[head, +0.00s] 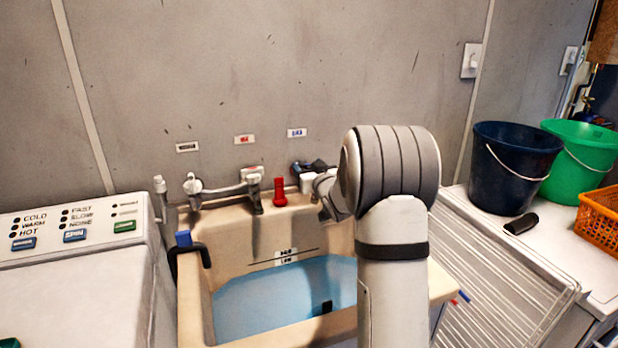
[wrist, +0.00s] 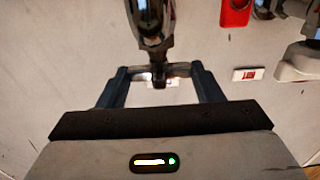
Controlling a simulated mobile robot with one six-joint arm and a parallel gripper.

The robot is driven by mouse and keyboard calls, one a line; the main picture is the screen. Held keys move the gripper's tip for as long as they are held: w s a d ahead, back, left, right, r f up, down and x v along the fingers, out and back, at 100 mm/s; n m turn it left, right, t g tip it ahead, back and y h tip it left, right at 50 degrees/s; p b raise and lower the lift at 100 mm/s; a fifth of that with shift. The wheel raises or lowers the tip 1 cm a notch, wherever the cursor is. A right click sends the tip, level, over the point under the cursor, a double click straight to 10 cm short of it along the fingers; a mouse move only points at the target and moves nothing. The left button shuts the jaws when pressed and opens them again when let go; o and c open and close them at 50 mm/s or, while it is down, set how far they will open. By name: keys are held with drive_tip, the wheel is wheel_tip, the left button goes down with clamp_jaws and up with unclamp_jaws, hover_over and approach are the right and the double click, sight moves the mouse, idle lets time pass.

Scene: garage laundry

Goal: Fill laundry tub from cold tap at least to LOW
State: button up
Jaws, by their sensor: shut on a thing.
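The beige laundry tub (head: 196,318) stands below the wall taps and holds blue water (head: 270,300). The water's back edge lies close to the lower mark (head: 287,261) on the tub's back wall; I cannot tell whether it touches it. My gripper (head: 318,167) is at the tap under the blue label (head: 297,132), partly hidden by my wrist. In the wrist view my gripper (wrist: 160,76) is shut on the dark cold tap handle (wrist: 158,72), one finger on each side. The red hot tap handle (head: 280,190) stands just left, and shows in the wrist view (wrist: 235,12).
A spout (head: 225,190) is beside the taps. A black hose (head: 188,252) hooks over the tub's left rim. A washing machine (head: 80,270) stands left. Right are a dark blue bucket (head: 510,170), a green bucket (head: 580,160) and an orange basket (head: 600,220).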

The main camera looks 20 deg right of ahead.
drive_tip(key=shift+h, duration=0.4)
drive_tip(key=o, duration=1)
drive_tip(key=shift+s, duration=0.1)
drive_tip(key=s+b, duration=0.1)
drive_tip(key=s, duration=0.6)
drive_tip(key=shift+s+a, duration=0.1)
drive_tip(key=shift+s, duration=0.25)
drive_tip(key=shift+r, duration=0.1)
